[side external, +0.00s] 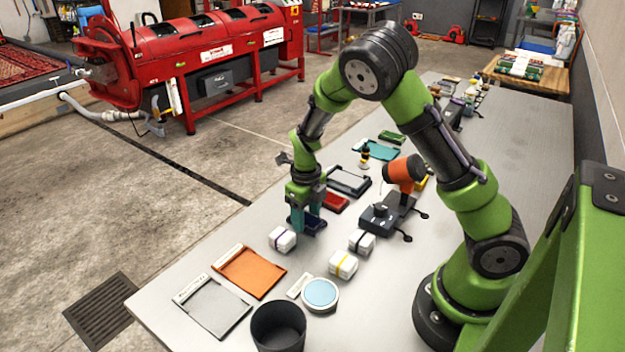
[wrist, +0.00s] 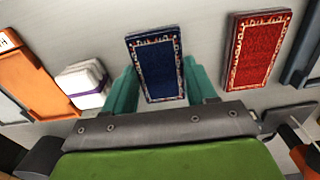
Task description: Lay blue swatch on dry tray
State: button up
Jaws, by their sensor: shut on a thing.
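The blue swatch (wrist: 157,68) is a small dark navy rug piece with a patterned pale border. It lies between the two teal fingers of my gripper (wrist: 162,88), which is shut on it. In the side view my gripper (side external: 306,222) is low over the table, with the blue swatch (side external: 314,225) partly hidden by the fingers. I cannot tell whether it touches the table. A flat pale grey tray (side external: 212,306) and an orange tray (side external: 250,272) lie at the near left, each with a label strip. The labels are too small to read, so I cannot tell which is the dry tray.
A red swatch (wrist: 258,48) lies right of my gripper, near a dark tray (side external: 348,181). White banded blocks (side external: 282,239) stand close by. A round blue-topped dish (side external: 320,293), a black bin (side external: 278,328) and an orange-headed device (side external: 403,172) are also on the table.

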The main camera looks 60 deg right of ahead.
notch_tip(320, 180, up, 9)
send_near(347, 178)
jog(key=shift+f, duration=2.75)
jog(key=shift+f, duration=0.45)
jog(key=o, duration=1.4)
notch_tip(347, 178, up, 7)
jog(key=shift+n, duration=0.4)
